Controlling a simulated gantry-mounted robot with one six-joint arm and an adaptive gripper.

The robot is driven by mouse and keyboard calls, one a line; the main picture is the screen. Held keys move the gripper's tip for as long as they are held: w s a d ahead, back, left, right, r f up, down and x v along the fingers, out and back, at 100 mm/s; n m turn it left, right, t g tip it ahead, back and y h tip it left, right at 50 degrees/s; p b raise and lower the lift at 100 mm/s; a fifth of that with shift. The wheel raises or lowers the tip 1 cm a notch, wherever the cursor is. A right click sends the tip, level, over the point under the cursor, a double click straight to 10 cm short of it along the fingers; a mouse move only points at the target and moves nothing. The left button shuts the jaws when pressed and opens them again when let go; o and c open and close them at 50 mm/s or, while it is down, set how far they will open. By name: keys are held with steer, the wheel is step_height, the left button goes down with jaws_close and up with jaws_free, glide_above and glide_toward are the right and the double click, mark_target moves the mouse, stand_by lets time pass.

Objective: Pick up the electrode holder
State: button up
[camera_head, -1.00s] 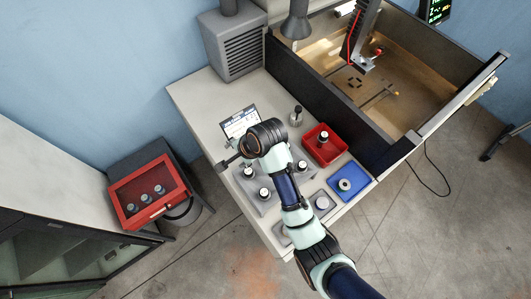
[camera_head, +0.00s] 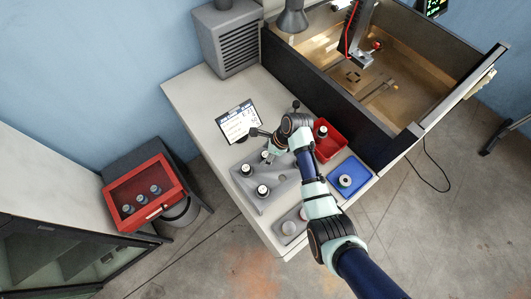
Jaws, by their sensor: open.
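Several electrode holders with dark tops and pale rings are in view, and I cannot tell which one is meant. Two stand upright in the grey rack (camera_head: 281,192): a rear-left holder (camera_head: 246,170) and a front holder (camera_head: 263,191). A third upright piece (camera_head: 266,155) stands at the rack's back, close below my gripper. Another holder (camera_head: 322,131) is in the red tray (camera_head: 333,147). My gripper (camera_head: 258,134) is open, pointing left above the bench behind the rack. Its fingers are small and partly merged with the wrist. It appears empty.
A blue tray (camera_head: 354,170) with a ring-shaped piece lies at the bench's right edge. A label card (camera_head: 237,120) stands behind the rack. A dark-walled tank (camera_head: 345,110) borders the bench. A red case (camera_head: 143,193) sits apart at left.

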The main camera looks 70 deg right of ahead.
steer(key=shift+w+f, duration=0.2)
steer(key=shift+f, duration=0.3)
jaws_close()
step_height(320, 180, up, 20)
steer(key=p, duration=0.3)
